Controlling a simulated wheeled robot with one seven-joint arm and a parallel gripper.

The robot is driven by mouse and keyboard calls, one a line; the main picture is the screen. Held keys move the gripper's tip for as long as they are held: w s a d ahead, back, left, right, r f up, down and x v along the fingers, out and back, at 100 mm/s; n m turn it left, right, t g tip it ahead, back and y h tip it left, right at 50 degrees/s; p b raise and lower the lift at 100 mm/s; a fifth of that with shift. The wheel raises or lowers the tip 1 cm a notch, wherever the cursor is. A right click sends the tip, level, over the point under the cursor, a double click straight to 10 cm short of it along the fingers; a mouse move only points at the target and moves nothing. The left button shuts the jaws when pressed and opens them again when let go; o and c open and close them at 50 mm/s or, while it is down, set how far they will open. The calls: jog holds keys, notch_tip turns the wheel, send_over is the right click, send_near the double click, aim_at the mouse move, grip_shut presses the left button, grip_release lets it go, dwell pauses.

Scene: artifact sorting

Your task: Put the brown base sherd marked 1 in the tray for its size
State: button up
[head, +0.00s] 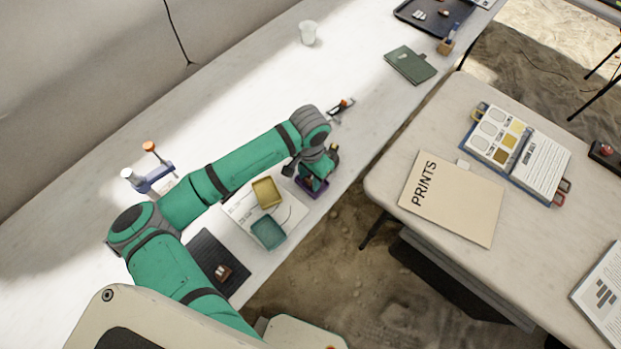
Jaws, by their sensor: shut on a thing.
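My gripper (309,177) points down over the small purple tray (314,195) at the table's front edge. It is shut on a brown sherd (309,182), which shows only as a small patch low between the fingers, inside the tray's outline. Its mark cannot be read, and I cannot tell whether it touches the tray floor. A yellow tray (266,193) and a teal tray (268,232) stand to the left on a white sheet; both look empty. Another brown sherd with pale marks (222,272) lies on the dark mat (204,247).
A blue-and-white stand with an orange knob (150,178) is behind my arm. A white cup (308,33), a green notebook (410,64) and a dark tray (430,30) are farther back. A second table with a folder (450,200) stands right, across a gap.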

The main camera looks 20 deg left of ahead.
aim_at(310, 181)
jog(key=shift+f, duration=0.5)
jog(key=shift+f, duration=0.1)
jog(key=o, duration=0.8)
jog(key=shift+w, duration=0.1)
notch_tip(310, 181, up, 12)
jog(key=shift+r, duration=0.15)
